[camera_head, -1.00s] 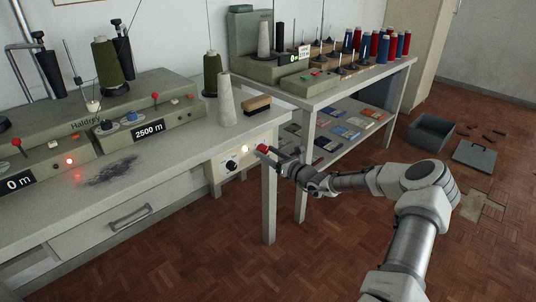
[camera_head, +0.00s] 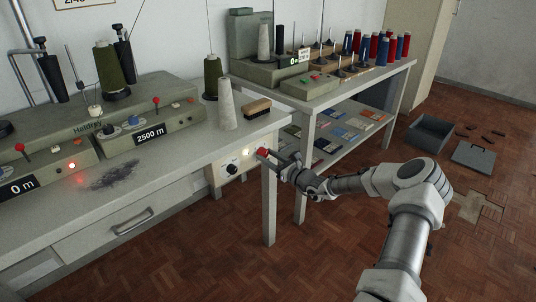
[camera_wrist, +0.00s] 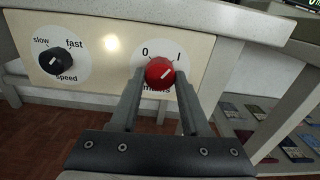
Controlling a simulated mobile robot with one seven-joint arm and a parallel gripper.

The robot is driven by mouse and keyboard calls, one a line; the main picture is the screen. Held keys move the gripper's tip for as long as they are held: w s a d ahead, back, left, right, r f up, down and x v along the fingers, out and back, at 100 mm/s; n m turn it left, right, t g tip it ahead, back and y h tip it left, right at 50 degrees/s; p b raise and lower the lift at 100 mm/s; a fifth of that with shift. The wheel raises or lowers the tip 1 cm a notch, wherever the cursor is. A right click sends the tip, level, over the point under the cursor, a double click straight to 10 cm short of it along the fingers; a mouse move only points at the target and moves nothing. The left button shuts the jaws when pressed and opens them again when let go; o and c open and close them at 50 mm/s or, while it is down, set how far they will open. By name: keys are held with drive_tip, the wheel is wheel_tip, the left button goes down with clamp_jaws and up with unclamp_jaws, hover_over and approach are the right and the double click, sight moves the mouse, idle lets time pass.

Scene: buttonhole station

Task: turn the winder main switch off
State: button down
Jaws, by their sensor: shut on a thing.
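The winder main switch is a red round knob (camera_wrist: 159,73) on a cream panel (camera_wrist: 95,85) under the table's right end. It is marked 0 at upper left and I at upper right. Its white line slants up and right, toward the I. My gripper (camera_wrist: 159,80) is shut on the knob, one finger on each side; the fingers partly hide the word below it. In the head view the red knob (camera_head: 262,152) shows at the tip of my gripper (camera_head: 272,156). A lit pale lamp (camera_wrist: 112,43) sits left of the knob.
A black speed knob (camera_wrist: 56,60), marked slow and fast, is left on the same panel. The table leg (camera_head: 268,205) stands just below my gripper. A shelf unit (camera_head: 345,92) with spools is to the right. A red lamp (camera_head: 72,166) glows on the winder.

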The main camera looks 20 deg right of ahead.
drive_tip(key=n+p, duration=0.2)
drive_tip(key=n, duration=0.2)
drive_tip(key=shift+n, duration=0.3)
drive_tip(key=n+p, duration=0.1)
drive_tip(key=n, duration=0.2)
drive_tip(key=shift+n, duration=0.4)
drive_tip(key=n, duration=0.4)
drive_tip(key=shift+d, duration=0.1)
drive_tip(key=shift+n, duration=1.6)
drive_tip(key=shift+c, duration=1.8)
unclamp_jaws()
